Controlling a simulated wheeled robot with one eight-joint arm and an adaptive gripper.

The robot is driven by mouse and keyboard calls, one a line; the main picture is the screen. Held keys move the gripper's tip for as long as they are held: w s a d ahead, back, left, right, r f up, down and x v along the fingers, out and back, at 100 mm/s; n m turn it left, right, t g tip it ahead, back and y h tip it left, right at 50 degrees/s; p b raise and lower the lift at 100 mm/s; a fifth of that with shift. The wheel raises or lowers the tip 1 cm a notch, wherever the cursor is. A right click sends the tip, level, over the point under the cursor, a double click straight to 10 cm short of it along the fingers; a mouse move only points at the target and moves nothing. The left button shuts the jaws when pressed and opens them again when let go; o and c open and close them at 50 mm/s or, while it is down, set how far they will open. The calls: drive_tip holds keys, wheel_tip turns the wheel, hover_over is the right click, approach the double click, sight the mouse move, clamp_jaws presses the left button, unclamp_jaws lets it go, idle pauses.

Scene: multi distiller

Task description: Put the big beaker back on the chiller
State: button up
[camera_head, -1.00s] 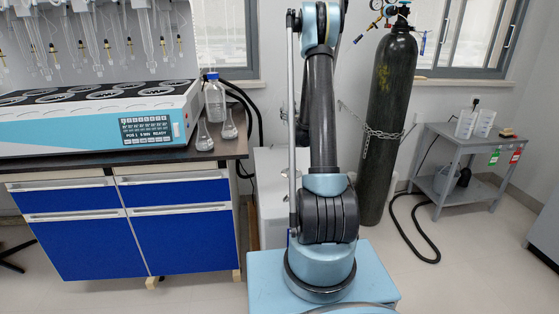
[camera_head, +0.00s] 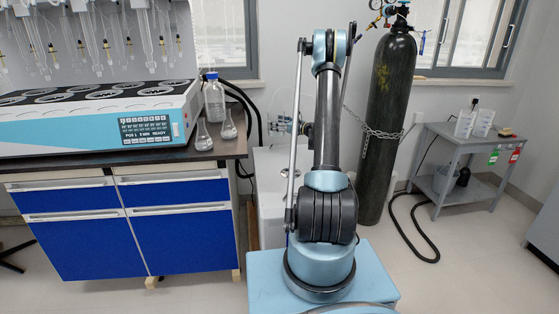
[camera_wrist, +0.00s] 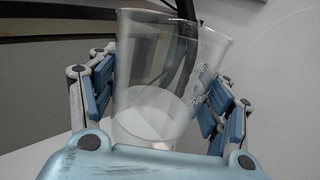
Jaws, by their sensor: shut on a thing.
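The big beaker (camera_wrist: 150,95) is clear glass or plastic with faint markings on its right side. It fills the middle of the wrist view, its mouth toward the top and slightly tilted. My gripper (camera_wrist: 160,105) is shut on it, with blue-grey fingers on its left and right sides. A white box that looks like the chiller (camera_head: 270,190) stands on the floor right of the bench, partly behind my arm.
A dark-topped bench (camera_head: 120,160) with blue drawers carries a multi-position distiller (camera_head: 90,130), two flasks (camera_head: 203,137) and a blue-capped bottle (camera_head: 214,100). A chained gas cylinder (camera_head: 388,120) stands right of my arm. A grey side table (camera_head: 455,150) is at the right.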

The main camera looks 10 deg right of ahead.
drive_tip(key=s+n+g+y, duration=0.1)
drive_tip(key=s+g, duration=0.1)
drive_tip(key=s+n+g+y, duration=0.2)
drive_tip(key=shift+d+f+n+g, duration=0.15)
drive_tip(key=shift+n+g, duration=0.15)
drive_tip(key=shift+g, duration=0.1)
drive_tip(key=shift+n+g+y, duration=0.5)
drive_tip(key=shift+n+g, duration=0.1)
drive_tip(key=shift+g, duration=0.2)
drive_tip(key=shift+s+d+f, duration=0.1)
drive_tip(key=shift+s+f, duration=0.2)
drive_tip(key=shift+f, duration=1.35)
drive_tip(key=shift+s+d+f, duration=0.1)
drive_tip(key=shift+s+f, duration=0.25)
drive_tip(key=shift+f, duration=1.35)
drive_tip(key=shift+s+f, duration=0.3)
drive_tip(key=shift+f, duration=1.35)
drive_tip(key=o, duration=1.5)
drive_tip(key=shift+c, duration=0.2)
drive_tip(key=shift+d, duration=0.1)
